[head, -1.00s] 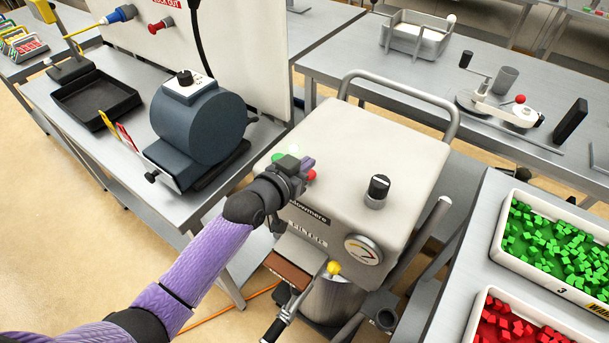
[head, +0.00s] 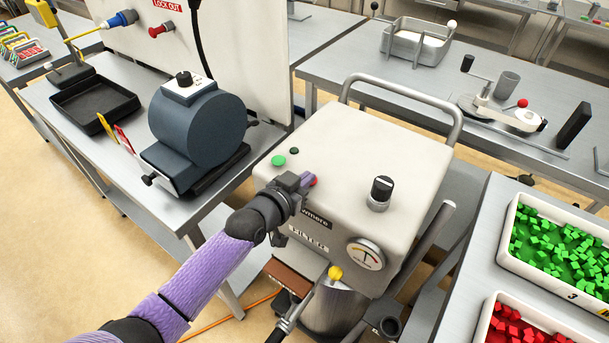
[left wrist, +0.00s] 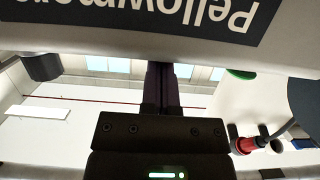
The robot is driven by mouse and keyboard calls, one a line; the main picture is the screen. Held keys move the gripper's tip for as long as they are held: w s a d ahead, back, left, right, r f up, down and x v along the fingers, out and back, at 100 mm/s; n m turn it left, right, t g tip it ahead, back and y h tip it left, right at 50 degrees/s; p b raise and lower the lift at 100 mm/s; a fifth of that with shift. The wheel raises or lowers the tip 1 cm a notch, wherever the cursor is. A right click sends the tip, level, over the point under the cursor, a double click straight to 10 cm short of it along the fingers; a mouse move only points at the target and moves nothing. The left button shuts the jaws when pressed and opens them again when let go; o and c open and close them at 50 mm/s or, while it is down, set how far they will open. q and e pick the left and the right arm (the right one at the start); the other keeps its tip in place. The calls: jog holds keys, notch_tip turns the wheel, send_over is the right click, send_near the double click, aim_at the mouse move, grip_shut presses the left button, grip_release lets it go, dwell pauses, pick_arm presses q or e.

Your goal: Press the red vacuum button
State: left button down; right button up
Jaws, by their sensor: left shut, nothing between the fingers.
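The red button (head: 314,180) sits on the top of the cream vacuum machine (head: 340,150), mostly hidden behind my left gripper. My left gripper (head: 307,180) is shut and empty, its purple fingertips right at the red button. I cannot tell whether they touch it. In the left wrist view the shut fingers (left wrist: 161,88) reach up to the machine's edge beside its upside-down name label (left wrist: 160,15), and the red button is hidden. A green button (head: 278,160) and a small dark lamp (head: 294,151) are left of the gripper. My right gripper is not in view.
A black knob (head: 380,193) and a dial gauge (head: 366,254) are to the right on the machine, with a yellow-knobbed lever (head: 335,273) below. A blue-grey drum device (head: 198,125) stands on the left bench. Trays of green (head: 560,240) and red pieces are at right.

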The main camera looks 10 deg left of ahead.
pick_arm(q)
jog(key=shift+s+f, duration=0.2)
jog(key=shift+f, duration=0.35)
notch_tip(320, 180, up, 6)
jog(key=p, duration=0.5)
jog(key=shift+s+a+f, duration=0.1)
jog(key=shift+s+f, duration=0.05)
jog(key=p+v, duration=0.1)
jog(key=v, duration=0.8)
jog(key=shift+s+a+f, duration=0.1)
jog(key=shift+f, duration=0.05)
